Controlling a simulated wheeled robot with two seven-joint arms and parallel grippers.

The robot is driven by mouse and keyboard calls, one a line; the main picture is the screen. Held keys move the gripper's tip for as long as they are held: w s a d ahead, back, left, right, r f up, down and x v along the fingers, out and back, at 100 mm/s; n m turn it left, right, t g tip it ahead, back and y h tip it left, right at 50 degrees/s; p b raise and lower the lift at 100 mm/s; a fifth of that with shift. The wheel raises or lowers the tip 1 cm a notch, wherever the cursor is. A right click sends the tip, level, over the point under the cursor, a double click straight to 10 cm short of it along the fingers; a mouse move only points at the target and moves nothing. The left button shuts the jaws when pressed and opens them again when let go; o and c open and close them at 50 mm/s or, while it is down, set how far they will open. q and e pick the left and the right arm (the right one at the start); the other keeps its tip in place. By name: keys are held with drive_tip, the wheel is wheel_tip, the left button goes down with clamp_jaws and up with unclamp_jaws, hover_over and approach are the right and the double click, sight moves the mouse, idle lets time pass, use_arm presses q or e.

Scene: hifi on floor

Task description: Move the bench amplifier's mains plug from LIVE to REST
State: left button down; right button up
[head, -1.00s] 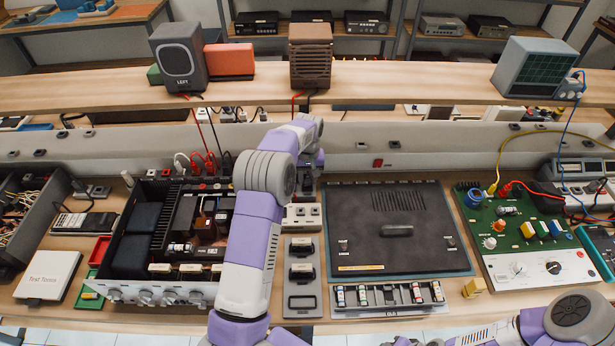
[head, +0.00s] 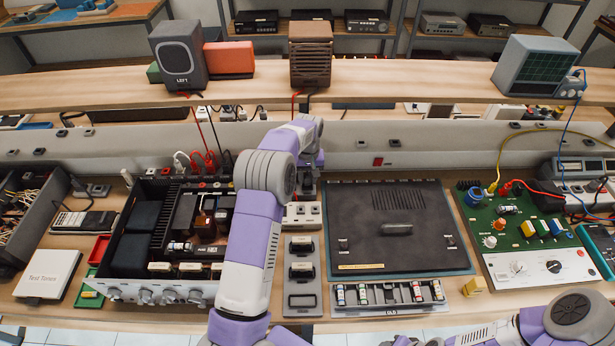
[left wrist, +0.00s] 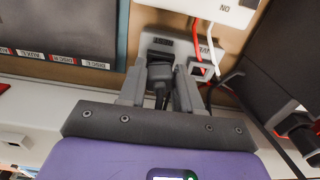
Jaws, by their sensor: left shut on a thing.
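My left gripper (left wrist: 160,82) is shut on a black mains plug (left wrist: 158,73), which sits between the two grey fingers in the left wrist view. The plug is at one place of a grey two-place block (left wrist: 178,44); whether it is fully seated there I cannot tell. The opened bench amplifier (head: 155,292) stands left of that arm. My right gripper is out of view.
A white switched socket strip (head: 302,222) lies beside my left arm, with a grey tray (head: 302,300) in front. A large dark panel (head: 396,258) lies to the right. Red and white wires (left wrist: 203,35) pass close to the fingers. A green circuit board (head: 500,235) stands farther right.

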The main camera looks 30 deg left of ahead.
use_arm(q)
drive_tip(key=shift+r+p, duration=1.8)
drive_tip(key=shift+r, duration=0.7)
drive_tip(key=s+d+f+m, duration=0.3)
drive_tip(key=s+d+m, duration=0.4)
drive_tip(key=s+d, duration=1)
drive_tip(key=w+a+r+n+p, duration=0.1)
drive_tip(key=w+a, duration=0.4)
drive_tip(key=w+a+r+n+p, duration=0.1)
drive_tip(key=w+a+p, duration=0.1)
drive_tip(key=w+a, duration=0.4)
drive_tip(key=w+a+r+n+p, duration=0.2)
drive_tip(key=w+a, duration=0.3)
drive_tip(key=w, duration=0.1)
drive_tip(key=shift+a+g, duration=0.2)
drive_tip(key=shift+g, duration=0.1)
drive_tip(key=shift+w+a, duration=0.1)
drive_tip(key=shift+a, duration=0.3)
drive_tip(key=shift+f+b, duration=1.3)
drive_tip(key=shift+f, duration=1.15)
